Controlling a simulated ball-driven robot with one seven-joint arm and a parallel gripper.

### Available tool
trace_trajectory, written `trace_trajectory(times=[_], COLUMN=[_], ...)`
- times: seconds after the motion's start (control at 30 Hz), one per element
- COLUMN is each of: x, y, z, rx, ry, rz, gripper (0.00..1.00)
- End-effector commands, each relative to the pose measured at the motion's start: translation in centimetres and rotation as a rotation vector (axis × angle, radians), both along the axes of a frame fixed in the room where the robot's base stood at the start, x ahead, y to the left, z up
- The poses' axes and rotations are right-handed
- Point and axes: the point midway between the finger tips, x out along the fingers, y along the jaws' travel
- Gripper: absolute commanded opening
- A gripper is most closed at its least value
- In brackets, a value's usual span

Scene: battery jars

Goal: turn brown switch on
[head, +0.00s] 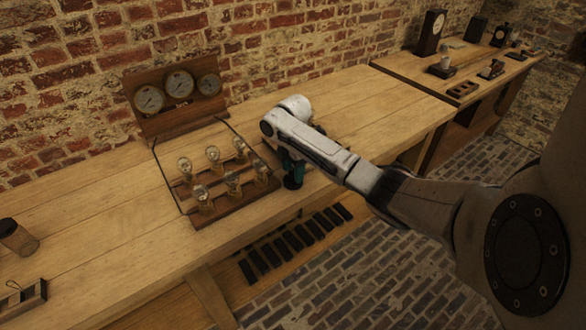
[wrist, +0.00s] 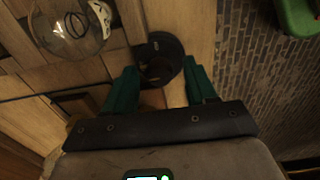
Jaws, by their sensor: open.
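A round dark switch-like knob on a round base (wrist: 163,50) shows in the wrist view; it looks near black, and I cannot tell if it is brown. My gripper (wrist: 160,68) has teal fingers spread apart, one on each side of the knob's near edge, with no clear contact. In the head view my gripper (head: 290,168) points down at the near edge of the bench, just right of the bulb board. A dark round piece (head: 293,182) shows at its fingertips. The switch's lever position cannot be made out, and my arm hides the bench behind it.
A wooden board with several glass bulbs (head: 230,184) stands left of my gripper; one bulb (wrist: 68,25) is close in the wrist view. A gauge panel (head: 165,102) stands behind. Black blocks (head: 290,245) lie on the lower shelf.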

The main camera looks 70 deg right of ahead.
Motion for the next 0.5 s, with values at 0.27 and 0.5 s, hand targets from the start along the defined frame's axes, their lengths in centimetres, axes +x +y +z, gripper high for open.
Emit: trace_trajectory(times=[0.27, 0.5], x=[0.01, 0.0], y=[0.01, 0.0], z=[0.02, 0.04], rx=[0.0, 0.0], ry=[0.0, 0.0], rz=[0.0, 0.0], gripper=[0.4, 0.17])
